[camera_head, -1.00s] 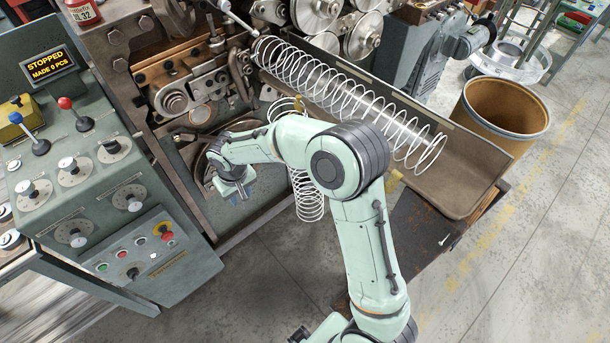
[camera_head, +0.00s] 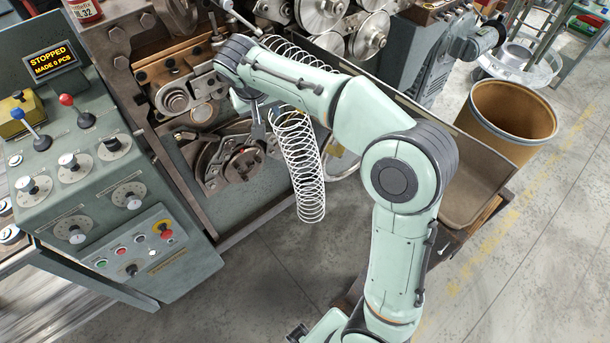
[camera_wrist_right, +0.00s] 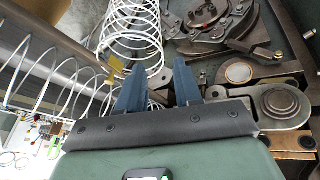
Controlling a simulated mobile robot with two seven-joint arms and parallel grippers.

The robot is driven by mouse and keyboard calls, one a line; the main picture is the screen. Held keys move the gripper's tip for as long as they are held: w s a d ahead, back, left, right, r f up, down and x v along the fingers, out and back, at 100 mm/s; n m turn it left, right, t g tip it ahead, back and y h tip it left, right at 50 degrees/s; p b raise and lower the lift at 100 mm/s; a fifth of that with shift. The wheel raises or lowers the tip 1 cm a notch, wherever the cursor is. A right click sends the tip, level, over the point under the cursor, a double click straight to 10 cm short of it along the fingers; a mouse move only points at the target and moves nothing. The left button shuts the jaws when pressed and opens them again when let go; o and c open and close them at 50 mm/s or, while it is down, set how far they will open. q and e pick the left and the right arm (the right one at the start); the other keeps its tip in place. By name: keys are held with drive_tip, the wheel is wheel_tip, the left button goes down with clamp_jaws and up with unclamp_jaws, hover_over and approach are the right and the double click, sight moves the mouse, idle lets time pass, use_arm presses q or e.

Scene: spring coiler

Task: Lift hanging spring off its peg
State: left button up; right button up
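The hanging spring (camera_head: 303,165) is a white wire coil hanging down the front of the machine, right of the round chuck-like part. Its top end and its peg are hidden or unclear near my right arm. My right gripper (camera_head: 258,128) is just left of the spring's upper end, pointing down. In the right wrist view the two blue fingers of the gripper (camera_wrist_right: 160,90) are apart with no coil clearly between them. There the hanging spring (camera_wrist_right: 132,30) shows beyond the left finger; I cannot tell whether they touch. My left gripper is not in view.
A longer spring (camera_head: 290,58) lies in the trough (camera_head: 465,185), partly behind my right arm. It also shows at left in the right wrist view (camera_wrist_right: 35,75). The control panel (camera_head: 85,160) stands at left, a brown bin (camera_head: 510,110) at right. Floor in front is clear.

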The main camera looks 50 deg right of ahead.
sight(270, 118)
drive_tip(key=x, duration=0.5)
drive_tip(key=shift+w+d+f, duration=0.15)
drive_tip(key=shift+w, duration=0.05)
clamp_jaws()
idle(1.2)
